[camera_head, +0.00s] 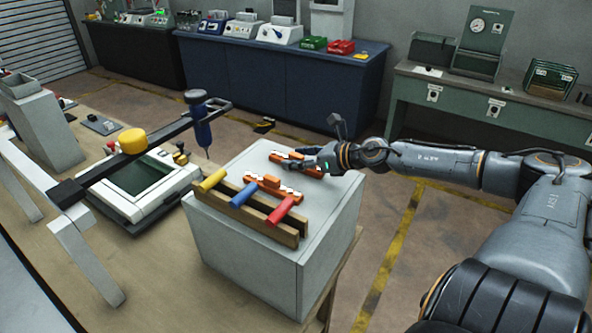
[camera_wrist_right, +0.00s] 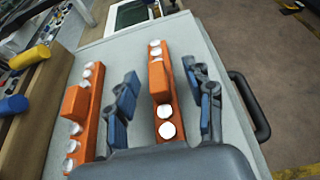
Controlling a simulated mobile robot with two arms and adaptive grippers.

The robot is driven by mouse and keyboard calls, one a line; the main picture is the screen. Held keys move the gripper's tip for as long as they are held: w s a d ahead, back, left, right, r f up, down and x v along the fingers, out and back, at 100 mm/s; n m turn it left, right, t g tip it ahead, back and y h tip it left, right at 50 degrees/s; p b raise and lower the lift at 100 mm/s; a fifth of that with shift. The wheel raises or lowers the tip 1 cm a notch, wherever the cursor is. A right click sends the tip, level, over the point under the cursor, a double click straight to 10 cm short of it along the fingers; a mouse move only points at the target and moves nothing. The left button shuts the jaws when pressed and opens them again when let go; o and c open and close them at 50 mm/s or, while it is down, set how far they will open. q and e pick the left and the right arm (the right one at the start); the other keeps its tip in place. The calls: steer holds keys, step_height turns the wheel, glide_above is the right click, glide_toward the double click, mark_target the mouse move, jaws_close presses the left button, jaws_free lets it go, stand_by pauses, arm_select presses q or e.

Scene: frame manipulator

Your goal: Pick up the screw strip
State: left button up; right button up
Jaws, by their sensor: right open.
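Two orange screw strips with white round heads lie on top of a grey box. One strip (camera_head: 295,160) is at the back; in the right wrist view this strip (camera_wrist_right: 160,85) lies between my open fingers, with a gap on both sides. The other strip (camera_head: 268,186) is nearer the wooden rack and shows left of my fingers in the wrist view (camera_wrist_right: 86,112). My right gripper (camera_head: 322,158) is open over the back strip and holds nothing; its blue-padded fingers show in the wrist view (camera_wrist_right: 163,103). My left gripper is out of view.
A wooden rack (camera_head: 245,216) with yellow, blue and red handles stands on the grey box (camera_head: 240,262). A dark handle (camera_wrist_right: 250,105) sticks out at the box's side. A blue electric screwdriver (camera_head: 200,118) hangs from a black arm to the left. Floor beyond is open.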

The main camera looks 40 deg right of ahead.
steer(key=shift+w, duration=0.25)
steer(key=shift+w+f+p, duration=0.1)
steer(key=shift+w+p, duration=0.25)
steer(key=shift+p, duration=0.1)
steer(key=shift+w+a+f, duration=0.3)
steer(key=shift+w+f, duration=0.05)
steer(key=shift+w, duration=0.15)
steer(key=shift+s, duration=0.1)
steer(key=shift+c, duration=0.4)
jaws_close()
